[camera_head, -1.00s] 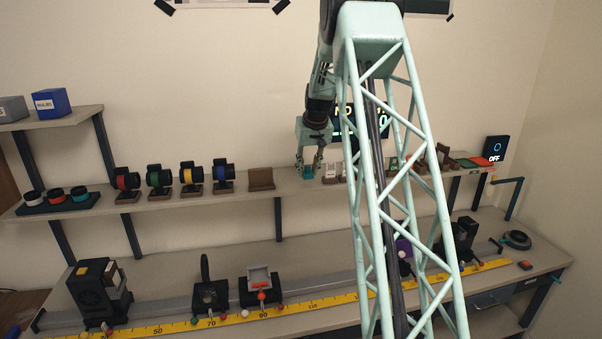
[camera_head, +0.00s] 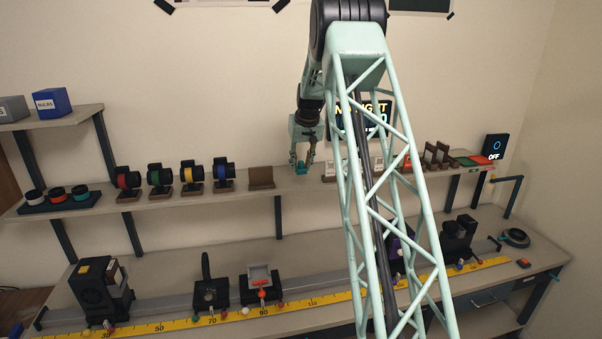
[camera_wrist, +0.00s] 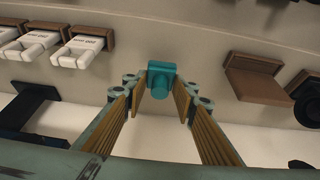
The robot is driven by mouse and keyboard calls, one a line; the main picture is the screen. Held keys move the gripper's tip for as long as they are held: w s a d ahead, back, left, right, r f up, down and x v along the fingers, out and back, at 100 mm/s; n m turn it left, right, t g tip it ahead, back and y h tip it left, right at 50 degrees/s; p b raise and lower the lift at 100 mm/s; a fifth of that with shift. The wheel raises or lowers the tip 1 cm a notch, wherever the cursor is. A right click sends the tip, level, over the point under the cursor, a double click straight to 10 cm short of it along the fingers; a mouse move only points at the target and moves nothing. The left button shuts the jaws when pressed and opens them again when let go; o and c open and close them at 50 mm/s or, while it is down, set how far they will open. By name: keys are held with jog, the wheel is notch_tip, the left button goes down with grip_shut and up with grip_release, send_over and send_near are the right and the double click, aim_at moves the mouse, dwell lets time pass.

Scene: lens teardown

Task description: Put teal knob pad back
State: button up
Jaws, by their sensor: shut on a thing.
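The teal knob pad (camera_wrist: 162,74), a small block with a rounded knob, is between my fingertips in the wrist view. My gripper (camera_wrist: 160,90) is shut on it. In the head view, my gripper (camera_head: 302,164) hangs over the long wall shelf with the teal knob pad (camera_head: 301,170) at its tips. Whether the pad touches the shelf I cannot tell. A green flat pad (camera_head: 466,161) and a red flat pad (camera_head: 481,160) lie at the shelf's right end.
An empty brown stand (camera_head: 261,177) is left of my gripper, with several coloured-ring lens units beyond it. White-tabbed brown holders (camera_wrist: 87,47) show on the other side. A dark tray (camera_head: 88,206) with three small cups sits far left. My lattice arm hides part of the shelf.

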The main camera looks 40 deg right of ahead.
aim_at(302, 167)
jog(key=shift+f+p, duration=0.4)
jog(key=shift+f, duration=1.3)
jog(key=shift+f, duration=0.1)
jog(key=o, duration=0.9)
jog(key=shift+b+v, duration=0.8)
jog(key=shift+v, duration=5.35)
